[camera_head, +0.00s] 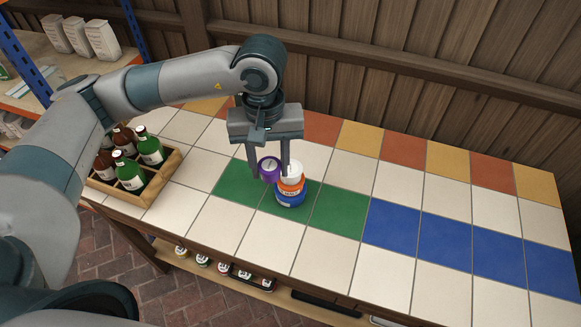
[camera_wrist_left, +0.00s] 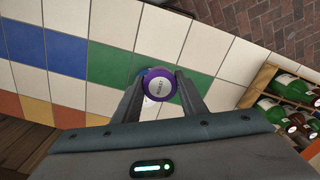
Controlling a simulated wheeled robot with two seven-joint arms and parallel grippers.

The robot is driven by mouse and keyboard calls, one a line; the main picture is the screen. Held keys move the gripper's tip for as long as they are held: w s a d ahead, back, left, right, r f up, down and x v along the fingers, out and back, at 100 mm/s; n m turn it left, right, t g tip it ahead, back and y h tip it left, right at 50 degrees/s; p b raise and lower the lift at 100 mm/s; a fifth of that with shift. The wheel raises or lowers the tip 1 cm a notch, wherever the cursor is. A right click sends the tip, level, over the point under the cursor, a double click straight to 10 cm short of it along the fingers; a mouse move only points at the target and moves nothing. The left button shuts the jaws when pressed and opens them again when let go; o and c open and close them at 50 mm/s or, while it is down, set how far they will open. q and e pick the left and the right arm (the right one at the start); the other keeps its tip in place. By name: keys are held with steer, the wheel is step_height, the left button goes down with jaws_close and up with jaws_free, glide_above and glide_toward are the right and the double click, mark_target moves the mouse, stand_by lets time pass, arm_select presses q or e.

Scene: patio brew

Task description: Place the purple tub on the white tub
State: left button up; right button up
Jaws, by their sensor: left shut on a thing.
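The purple tub (camera_head: 269,169) is held between the two fingers of my left gripper (camera_head: 269,164). The gripper is shut on it. In the left wrist view the purple tub (camera_wrist_left: 160,87) shows its round pale label between the fingertips (camera_wrist_left: 161,92). The white tub (camera_head: 292,172) is on top of a stack, above an orange tub (camera_head: 291,186) and a blue tub (camera_head: 291,199) on the green tiles. The purple tub is just left of the white tub in the head view, apparently off the table. The right finger partly overlaps the white tub. My right gripper is not in view.
A wooden crate (camera_head: 150,196) of green and brown bottles stands left on the tiled table. Blue tiles (camera_head: 445,238) and white tiles at the right are clear. A wooden wall (camera_head: 430,60) runs behind the table. Small jars (camera_head: 223,268) sit on a lower shelf.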

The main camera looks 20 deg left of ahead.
arm_select(q)
steer(key=w+d+r+n, duration=0.2)
steer(key=d+n, duration=0.8)
steer(key=n, duration=0.7)
steer(key=shift+w+d+r+n+b, duration=0.15)
steer(key=shift+w+d+n+b, duration=0.05)
steer(key=shift+w+n+b, duration=0.15)
steer(key=shift+w+a, duration=0.1)
steer(key=w+a+f+p, duration=0.1)
steer(key=w+a+f, duration=0.1)
steer(key=a, duration=0.1)
steer(key=w+a+f+p, duration=0.2)
steer(key=a, duration=0.1)
steer(key=w+a+f+p, duration=0.1)
steer(key=w+a+f, duration=0.1)
steer(key=w+f, duration=0.1)
steer(key=shift+w+a+p, duration=0.1)
steer(key=shift+a+p, duration=0.3)
